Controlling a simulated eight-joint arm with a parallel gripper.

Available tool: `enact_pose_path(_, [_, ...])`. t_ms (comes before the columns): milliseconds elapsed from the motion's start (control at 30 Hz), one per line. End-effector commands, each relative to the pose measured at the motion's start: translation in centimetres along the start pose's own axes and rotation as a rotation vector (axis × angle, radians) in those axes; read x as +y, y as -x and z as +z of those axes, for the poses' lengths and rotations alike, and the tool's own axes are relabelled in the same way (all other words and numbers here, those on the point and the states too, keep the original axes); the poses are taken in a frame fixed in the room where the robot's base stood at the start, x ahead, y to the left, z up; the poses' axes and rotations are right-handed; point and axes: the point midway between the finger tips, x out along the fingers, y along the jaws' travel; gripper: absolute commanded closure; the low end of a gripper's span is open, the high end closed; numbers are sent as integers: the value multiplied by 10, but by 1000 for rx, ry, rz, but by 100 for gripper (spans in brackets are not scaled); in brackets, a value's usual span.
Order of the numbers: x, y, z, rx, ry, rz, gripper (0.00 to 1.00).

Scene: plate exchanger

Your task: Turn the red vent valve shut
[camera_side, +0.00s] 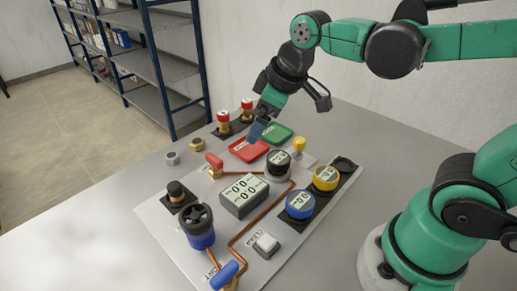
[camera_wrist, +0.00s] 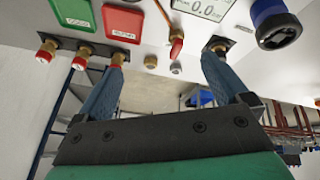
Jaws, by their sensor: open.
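The red vent valve (camera_side: 214,160) has a red lever on a brass body and stands on the panel's far-left part, left of the red plate. In the wrist view the red lever (camera_wrist: 177,46) shows between my two fingers, pointing down the picture. My gripper (camera_side: 257,131) is above the panel near the red plate, to the right of and higher than the valve. Its blue fingers (camera_wrist: 165,60) are spread wide with nothing between them, and neither appears to touch the lever. The valve's label is not readable.
A red plate (camera_side: 248,150) and a green plate (camera_side: 277,134) lie beside the gripper. Red-capped brass fittings (camera_side: 223,118) stand behind. A display box (camera_side: 244,196), copper pipes, a blue-black knob (camera_side: 198,226) and a blue lever (camera_side: 225,275) occupy the panel. The table's left side is clear.

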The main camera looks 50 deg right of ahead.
Motion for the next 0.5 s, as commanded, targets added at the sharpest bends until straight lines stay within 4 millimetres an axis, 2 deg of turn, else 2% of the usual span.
enact_pose_path(33, [2, -4, -13, -35, 100, -22, 5])
enact_pose_path(200, [2, -28, -45, -149, 475, -124, 5])
enact_pose_path(333, [-1, -54, -64, -212, 743, -221, 5])
enact_pose_path(500, [-7, -83, -75, -256, 996, -332, 5])
